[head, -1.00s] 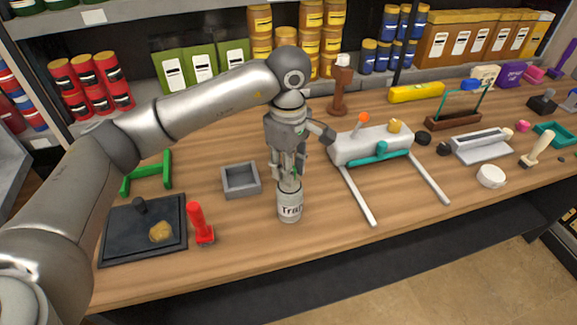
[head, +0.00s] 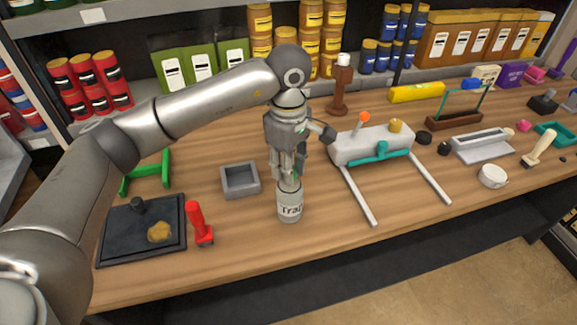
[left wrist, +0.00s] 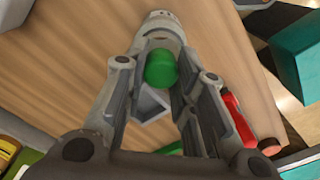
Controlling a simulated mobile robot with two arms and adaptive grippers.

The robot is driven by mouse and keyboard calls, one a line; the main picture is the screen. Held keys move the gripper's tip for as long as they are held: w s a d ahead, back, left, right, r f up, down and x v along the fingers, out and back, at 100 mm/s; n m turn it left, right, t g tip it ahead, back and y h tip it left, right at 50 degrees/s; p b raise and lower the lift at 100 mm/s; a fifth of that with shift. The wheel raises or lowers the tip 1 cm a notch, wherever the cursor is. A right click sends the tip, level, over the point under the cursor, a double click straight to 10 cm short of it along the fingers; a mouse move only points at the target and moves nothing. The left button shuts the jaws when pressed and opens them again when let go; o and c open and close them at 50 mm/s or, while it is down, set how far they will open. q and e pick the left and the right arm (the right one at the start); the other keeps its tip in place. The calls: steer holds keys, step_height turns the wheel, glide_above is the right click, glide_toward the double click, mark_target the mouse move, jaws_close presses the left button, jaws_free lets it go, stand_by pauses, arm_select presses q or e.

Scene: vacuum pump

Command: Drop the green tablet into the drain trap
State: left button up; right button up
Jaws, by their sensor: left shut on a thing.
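My left gripper (head: 288,170) points down above the drain trap (head: 290,206), a pale cylinder labelled "Trap" that stands on the bench. In the left wrist view the green tablet (left wrist: 161,68) sits between the fingertips of the left gripper (left wrist: 158,75), which is shut on it. In the head view only a small bit of green shows at the fingers. The trap also shows in the left wrist view (left wrist: 161,24), beyond the tablet. The trap's opening is partly hidden by the gripper. My right gripper is not in view.
A grey square tray (head: 228,191) stands left of the trap, with a red-handled tool (head: 200,222) and a black tray (head: 117,250) farther left. The grey pump (head: 345,150) with two long rails is on the right. Bare bench lies in front of the trap.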

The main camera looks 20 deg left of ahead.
arm_select(q)
steer(key=o, duration=0.9)
steer(key=shift+r, duration=0.15)
steer(key=shift+r+p, duration=1.9)
steer(key=shift+r, duration=1.95)
